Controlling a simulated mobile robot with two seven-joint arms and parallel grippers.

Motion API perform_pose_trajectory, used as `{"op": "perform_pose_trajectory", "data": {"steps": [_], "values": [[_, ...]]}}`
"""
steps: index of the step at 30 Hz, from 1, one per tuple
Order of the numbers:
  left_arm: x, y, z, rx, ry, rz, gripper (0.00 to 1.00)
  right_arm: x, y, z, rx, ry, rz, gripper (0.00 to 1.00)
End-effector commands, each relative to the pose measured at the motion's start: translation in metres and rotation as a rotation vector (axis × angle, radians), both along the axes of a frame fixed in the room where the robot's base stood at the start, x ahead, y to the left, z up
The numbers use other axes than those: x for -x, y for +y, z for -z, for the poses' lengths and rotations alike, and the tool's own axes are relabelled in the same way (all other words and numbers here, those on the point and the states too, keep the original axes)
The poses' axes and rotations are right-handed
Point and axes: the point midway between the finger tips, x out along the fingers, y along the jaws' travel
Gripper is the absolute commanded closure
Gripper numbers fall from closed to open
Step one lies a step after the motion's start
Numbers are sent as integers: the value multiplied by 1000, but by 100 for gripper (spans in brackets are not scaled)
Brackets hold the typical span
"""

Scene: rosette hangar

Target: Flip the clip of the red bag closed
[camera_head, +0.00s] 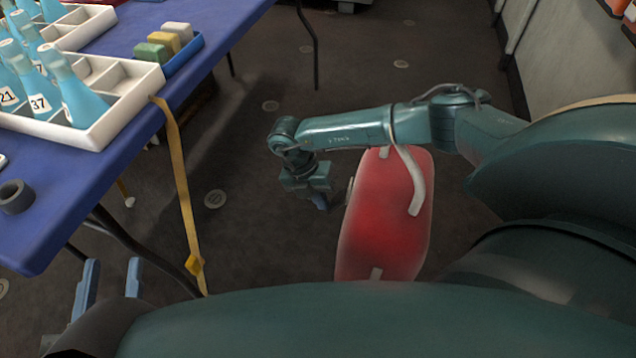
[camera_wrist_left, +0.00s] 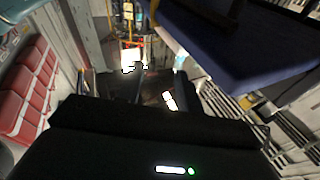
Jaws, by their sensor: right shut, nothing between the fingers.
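The red bag (camera_head: 382,235) stands or lies on the floor in the middle right of the head view. A pale curved strap or clip piece (camera_head: 416,185) runs along its upper right side, and small pale tabs show at its left edge and lower end. I cannot tell how the clip stands. My right arm crosses over the bag's upper end. My right gripper (camera_head: 322,202) is shut and empty, pointing down just left of the bag. My left gripper (camera_head: 109,272) is open and empty at the lower left, beside the blue table, well away from the bag.
The blue table (camera_head: 226,12) holds white trays (camera_head: 97,133) with blue numbered bottles, a small blue tray with blocks (camera_head: 170,45) and a grey ring (camera_head: 15,197). A yellow strap (camera_head: 180,170) hangs off its edge. Floor between table and bag is clear.

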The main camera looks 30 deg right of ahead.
Motion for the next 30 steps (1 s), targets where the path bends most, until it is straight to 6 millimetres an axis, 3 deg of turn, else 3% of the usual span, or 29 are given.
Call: {"op": "perform_pose_trajectory", "data": {"steps": [9, 17, 30], "values": [[0, 4, -7, -54, -11, -16, 64, 7, -6, 9, 0, 1, 0, 100], [2, 5, 2, -70, 6, -24, 64, 9, -8, 14, 0, 0, 0, 100], [3, 5, -9, -65, 10, -26, 64, 9, -8, 3, 0, 0, 0, 100]]}}
